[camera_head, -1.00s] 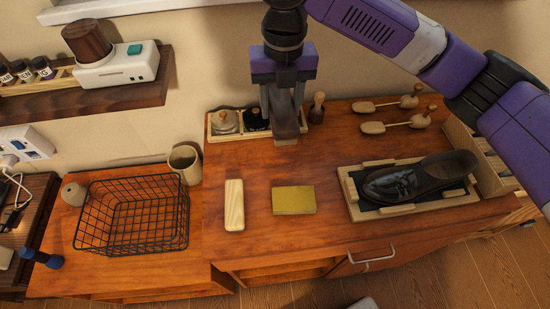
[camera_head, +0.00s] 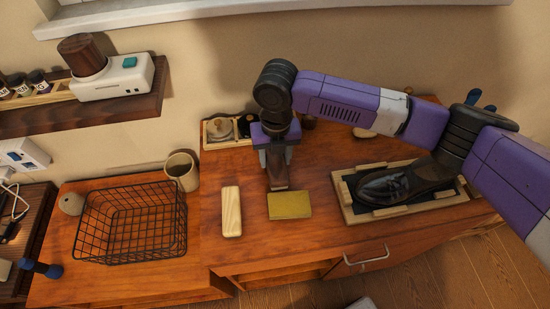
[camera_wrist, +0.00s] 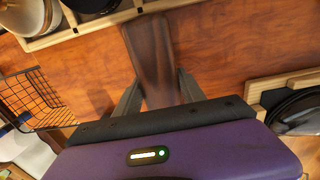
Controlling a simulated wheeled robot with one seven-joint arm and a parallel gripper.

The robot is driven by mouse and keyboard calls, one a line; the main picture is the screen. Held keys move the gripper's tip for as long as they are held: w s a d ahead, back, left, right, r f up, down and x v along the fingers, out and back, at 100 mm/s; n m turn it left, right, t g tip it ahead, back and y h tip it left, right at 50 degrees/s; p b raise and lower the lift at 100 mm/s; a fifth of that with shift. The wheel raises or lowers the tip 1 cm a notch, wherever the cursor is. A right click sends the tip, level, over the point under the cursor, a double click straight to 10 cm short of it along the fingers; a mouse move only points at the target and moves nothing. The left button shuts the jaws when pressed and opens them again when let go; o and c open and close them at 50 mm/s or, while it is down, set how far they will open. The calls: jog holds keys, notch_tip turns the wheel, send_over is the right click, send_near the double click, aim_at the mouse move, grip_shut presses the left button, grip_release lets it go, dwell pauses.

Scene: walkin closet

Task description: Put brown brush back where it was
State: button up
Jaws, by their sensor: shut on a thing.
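My gripper (camera_head: 276,167) is shut on the brown brush (camera_head: 278,181) above the wooden counter, just behind the yellow-green pad (camera_head: 289,206). In the wrist view the brush (camera_wrist: 150,45) extends from between the fingers of my gripper (camera_wrist: 157,93); it looks long, dark brown and slightly blurred. I cannot tell whether it touches the counter. A pale wood block (camera_head: 231,211) lies left of the pad. A dark leather shoe (camera_head: 385,188) rests in a wooden-framed tray (camera_head: 349,210) to the right.
A wooden tray of tins (camera_head: 215,145) stands behind my gripper, against the wall. A black wire basket (camera_head: 130,222) and a beige cup (camera_head: 181,171) are at left. My arm covers most of the back right. Bare counter (camera_head: 222,172) lies left of my gripper.

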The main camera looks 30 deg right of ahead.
aim_at(276, 157)
jog(key=shift+f, duration=0.6)
jog(key=shift+f, duration=0.15)
jog(key=o, duration=1.4)
jog(key=shift+c, duration=0.2)
notch_tip(276, 157, up, 12)
jog(key=shift+s+r+b, duration=0.1)
jog(key=shift+r+b, duration=0.05)
jog(key=shift+b, duration=0.8)
